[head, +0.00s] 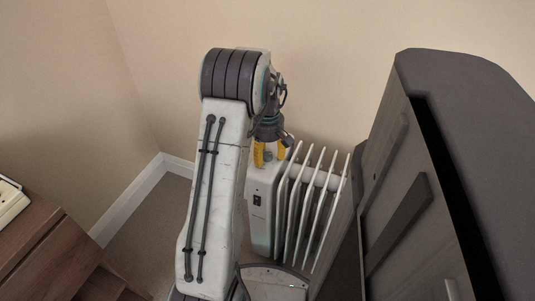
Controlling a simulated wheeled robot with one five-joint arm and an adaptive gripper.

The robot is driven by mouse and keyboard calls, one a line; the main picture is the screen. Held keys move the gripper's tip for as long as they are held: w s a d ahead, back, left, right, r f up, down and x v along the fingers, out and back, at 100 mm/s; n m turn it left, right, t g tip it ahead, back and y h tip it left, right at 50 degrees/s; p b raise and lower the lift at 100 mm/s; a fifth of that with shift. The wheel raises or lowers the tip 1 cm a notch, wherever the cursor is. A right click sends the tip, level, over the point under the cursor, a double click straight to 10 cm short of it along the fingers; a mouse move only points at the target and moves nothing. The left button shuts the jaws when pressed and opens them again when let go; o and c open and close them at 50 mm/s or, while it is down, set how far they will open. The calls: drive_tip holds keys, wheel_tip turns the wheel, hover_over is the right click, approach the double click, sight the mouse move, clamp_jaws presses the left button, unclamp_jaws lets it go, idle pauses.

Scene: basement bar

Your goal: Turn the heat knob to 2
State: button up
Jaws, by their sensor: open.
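A white oil-filled radiator (259,228) with several upright fins stands on the floor near the corner, right of my arm. A small dark switch (257,200) shows on its front face. My gripper (270,158) points down over the top of the radiator's control end, and its yellow fingers are open. A small greyish shape between the fingers may be the heat knob, but it is too small to be sure. No dial numbers can be read, and I cannot tell whether the fingers touch anything.
A dark grey cabinet (410,190) stands close on the right of the radiator. A brown wooden furniture piece (50,250) with a cream object (10,202) on it is at the lower left. Beige walls and a white baseboard (130,205) close off the back. Some floor is free left of my arm.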

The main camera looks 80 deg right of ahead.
clamp_jaws()
idle(0.4)
drive_tip(key=shift+m, duration=0.3)
drive_tip(key=m+p, duration=0.2)
drive_tip(key=m, duration=0.2)
drive_tip(key=shift+m+p, duration=0.3)
drive_tip(key=shift+m, duration=0.1)
drive_tip(key=m+p, duration=0.1)
drive_tip(key=m, duration=0.5)
drive_tip(key=shift+p, duration=0.35)
drive_tip(key=shift+m, duration=0.3)
